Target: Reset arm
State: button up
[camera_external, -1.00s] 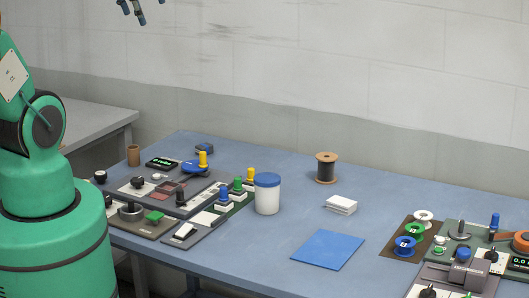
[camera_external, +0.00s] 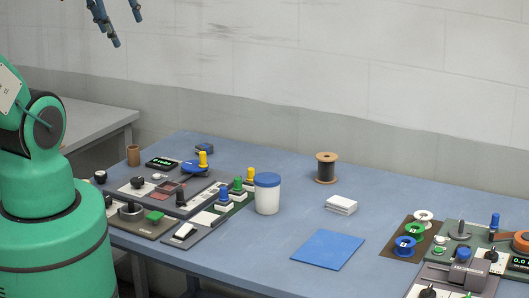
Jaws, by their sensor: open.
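My gripper (camera_external: 125,28) is at the top edge of the view, high above the back left of the blue table. Its dark fingers point down and are spread apart, with nothing between them. The upper part of the gripper and most of the arm above my green base are out of the frame. It touches nothing.
The blue table (camera_external: 285,200) holds a control panel (camera_external: 165,187) at left, a white jar with a blue lid (camera_external: 267,194), a brown spool (camera_external: 326,168), white blocks (camera_external: 341,204), a blue mat (camera_external: 327,250) and a second device (camera_external: 450,279) at right. A grey table (camera_external: 95,118) stands behind left.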

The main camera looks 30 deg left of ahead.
notch_tip(320, 180, down, 12)
jog(key=b, duration=1.2)
jog(key=shift+f, duration=0.15)
